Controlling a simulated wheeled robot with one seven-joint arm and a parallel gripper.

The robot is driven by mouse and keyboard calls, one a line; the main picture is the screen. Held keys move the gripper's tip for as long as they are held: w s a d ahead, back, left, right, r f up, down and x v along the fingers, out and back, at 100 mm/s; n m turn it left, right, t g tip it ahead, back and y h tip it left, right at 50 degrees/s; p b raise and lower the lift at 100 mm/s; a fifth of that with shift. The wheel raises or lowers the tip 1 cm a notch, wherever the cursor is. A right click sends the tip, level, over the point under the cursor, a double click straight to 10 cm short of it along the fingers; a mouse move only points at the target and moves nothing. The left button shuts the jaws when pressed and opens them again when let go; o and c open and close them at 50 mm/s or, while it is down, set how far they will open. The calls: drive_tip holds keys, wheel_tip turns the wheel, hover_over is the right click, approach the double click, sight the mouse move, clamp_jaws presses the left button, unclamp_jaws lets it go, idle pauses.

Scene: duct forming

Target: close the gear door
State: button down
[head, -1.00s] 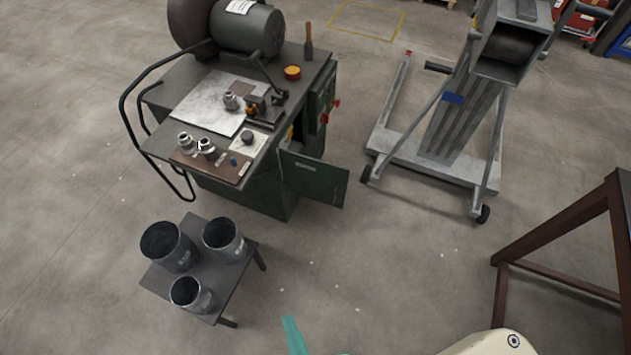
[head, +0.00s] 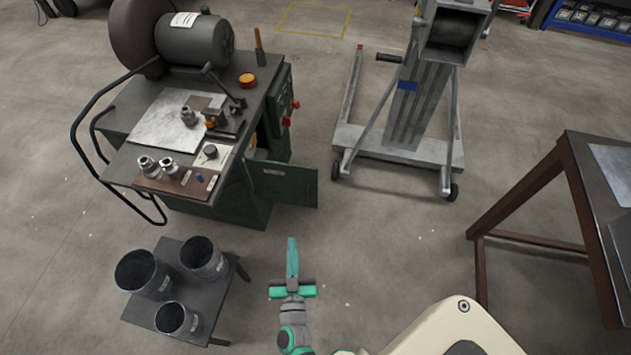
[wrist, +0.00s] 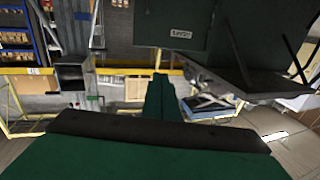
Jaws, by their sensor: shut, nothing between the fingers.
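The gear door (head: 283,184) is a dark green panel with a small pale label. It stands open, swung out to the right from the front of the green machine cabinet (head: 232,205). My teal and grey gripper (head: 292,248) is shut and empty. In the head view it appears just below the door, with floor showing between them. In the wrist view the labelled door (wrist: 160,22) hangs at the top, beyond my shut green fingers (wrist: 160,98). Whether the fingertips touch it cannot be told there.
A low stool (head: 222,300) with several dark cylinders stands left of my gripper. A grey wheeled lift (head: 400,150) stands beyond to the right. A brown-framed table (head: 575,170) is at the far right.

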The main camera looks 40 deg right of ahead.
sight(317, 174)
drive_tip(key=w+d+f+g+h, duration=0.1)
drive_tip(key=w+d, duration=0.4)
drive_tip(key=d, duration=0.2)
drive_tip(key=w+d+f+m+g+h, duration=0.1)
drive_tip(key=w+d, duration=0.5)
drive_tip(key=w+d+m+g+h, duration=0.1)
drive_tip(key=w+d, duration=0.4)
drive_tip(key=d, duration=0.2)
drive_tip(key=shift+w+d+f, duration=0.2)
drive_tip(key=shift+d+f, duration=0.1)
drive_tip(key=shift+f, duration=0.1)
